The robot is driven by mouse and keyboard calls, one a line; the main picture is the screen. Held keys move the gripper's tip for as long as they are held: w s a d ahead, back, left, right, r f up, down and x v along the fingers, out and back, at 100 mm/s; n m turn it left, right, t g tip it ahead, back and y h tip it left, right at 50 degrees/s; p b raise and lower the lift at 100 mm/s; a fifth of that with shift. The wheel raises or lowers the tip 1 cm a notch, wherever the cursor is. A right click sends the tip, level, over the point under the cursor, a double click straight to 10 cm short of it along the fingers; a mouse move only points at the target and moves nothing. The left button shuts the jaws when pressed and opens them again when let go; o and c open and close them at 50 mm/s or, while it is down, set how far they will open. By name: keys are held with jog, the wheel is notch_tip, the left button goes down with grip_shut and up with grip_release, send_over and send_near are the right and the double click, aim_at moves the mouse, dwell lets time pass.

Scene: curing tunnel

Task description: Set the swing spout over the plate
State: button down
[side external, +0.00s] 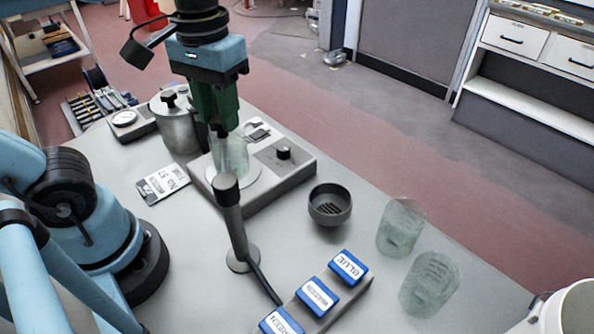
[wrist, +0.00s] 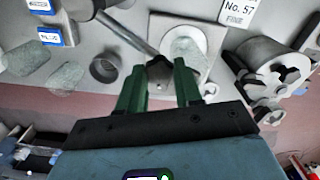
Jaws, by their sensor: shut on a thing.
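The swing spout (side external: 230,198) stands on a round foot on the bench, a grey post with a black head. In the wrist view its grey arm (wrist: 128,38) runs from the black head to a dark end between my green fingers. My gripper (side external: 222,128) is shut on that dark end; the fingers (wrist: 158,78) lie on either side of it. The pale round plate (side external: 254,182) sits on a grey flat unit, with a clear glass (side external: 232,158) on it. In the side view my gripper appears above the glass; in the wrist view the spout's end lies near the plate's edge (wrist: 180,19).
A dark round bowl (side external: 330,207), two frosted glasses (side external: 400,228) and a rack of blue labelled blocks (side external: 318,297) stand to the right and front. A lidded metal canister (side external: 178,128) and a label card (side external: 163,183) lie left of the plate unit.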

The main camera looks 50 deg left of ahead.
jog(key=shift+s, duration=0.1)
jog(key=c, duration=0.8)
grip_release()
jog(key=shift+o, duration=0.2)
notch_tip(320, 180, up, 12)
notch_tip(320, 180, down, 12)
dwell(0.9)
